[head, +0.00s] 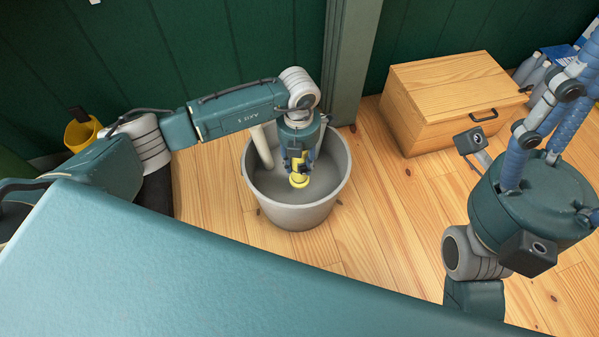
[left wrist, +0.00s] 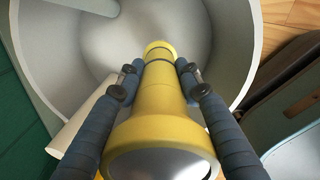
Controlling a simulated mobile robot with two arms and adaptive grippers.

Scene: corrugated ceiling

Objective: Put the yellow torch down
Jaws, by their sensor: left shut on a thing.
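The yellow torch (head: 299,181) is held in my left gripper (head: 298,165), over the mouth of a grey bucket (head: 300,217). In the left wrist view the torch (left wrist: 158,100) lies between the two blue fingers, with its wide lens end close to the camera and its narrow end towards the bucket's inside. The bucket (left wrist: 243,40) fills much of that view. I cannot tell whether the torch touches the bucket. My right gripper (head: 556,112) points up to the right, its fingertips at or beyond the picture edge.
A pale rod (head: 262,146) stands at the bucket's left rim. A wooden box (head: 445,95) with a dark handle is on the floor to the right, with grey bottles (head: 528,70) behind it. A yellow container (head: 82,133) is at left. Wooden floor (head: 385,195) between bucket and right arm is clear.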

